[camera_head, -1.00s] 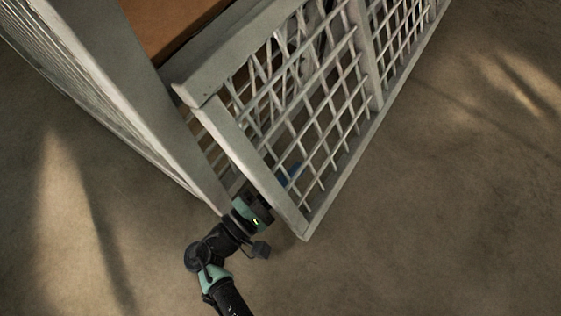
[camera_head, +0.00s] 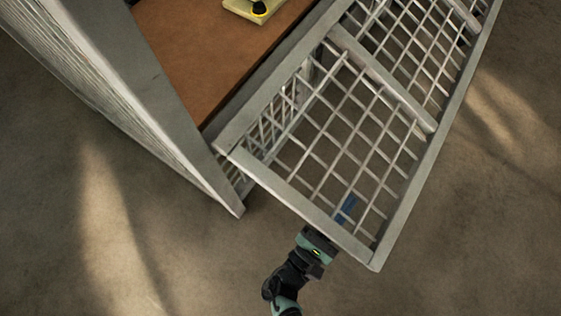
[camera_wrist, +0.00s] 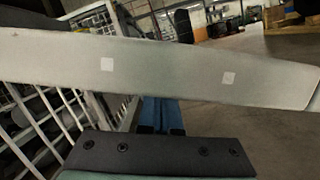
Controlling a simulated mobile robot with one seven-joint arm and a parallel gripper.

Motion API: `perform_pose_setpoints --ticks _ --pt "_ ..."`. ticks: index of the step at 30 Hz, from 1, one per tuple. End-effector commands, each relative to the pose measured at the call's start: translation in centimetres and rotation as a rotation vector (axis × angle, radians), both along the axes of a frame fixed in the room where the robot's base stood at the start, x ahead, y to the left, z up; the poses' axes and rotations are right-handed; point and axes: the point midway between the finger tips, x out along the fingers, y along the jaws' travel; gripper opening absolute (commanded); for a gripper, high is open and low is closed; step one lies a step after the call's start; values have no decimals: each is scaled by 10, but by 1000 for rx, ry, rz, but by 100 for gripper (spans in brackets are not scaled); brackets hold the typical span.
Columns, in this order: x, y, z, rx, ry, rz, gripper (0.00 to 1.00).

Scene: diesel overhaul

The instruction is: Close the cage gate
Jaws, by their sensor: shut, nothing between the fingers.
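The cage gate (camera_head: 340,140), a pale grey frame with diagonal mesh, stands open, out to the right of the cage's corner post (camera_head: 115,85). A gap shows between them. My gripper (camera_head: 345,208) is at the gate's near end bar; its blue fingers show through the mesh, past that bar. In the wrist view a pale gate bar (camera_wrist: 190,75) with two light squares crosses in front of the shut, empty blue fingers (camera_wrist: 162,116) and hides part of them. I cannot tell whether they touch the bar.
Inside the cage is a brown shelf (camera_head: 200,50) with a yellowish item (camera_head: 258,8) on it. Bare concrete floor (camera_head: 480,230) lies to the right and in front. The wrist view shows mesh (camera_wrist: 35,130) at left and clutter in the background.

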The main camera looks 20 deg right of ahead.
Motion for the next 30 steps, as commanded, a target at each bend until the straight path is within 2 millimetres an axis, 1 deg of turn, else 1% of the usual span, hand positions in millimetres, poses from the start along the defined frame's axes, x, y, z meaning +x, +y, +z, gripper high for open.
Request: perform_pose_setpoints --ticks 1,9,15,23,30 --pt "-5 -5 27 -33 22 -8 0" --pt "-18 -16 84 -158 178 -7 0" --pt "-22 -19 128 -248 292 -7 0" --pt "-19 -17 184 -367 441 -6 0" --pt "-9 -9 235 -475 579 -5 0"
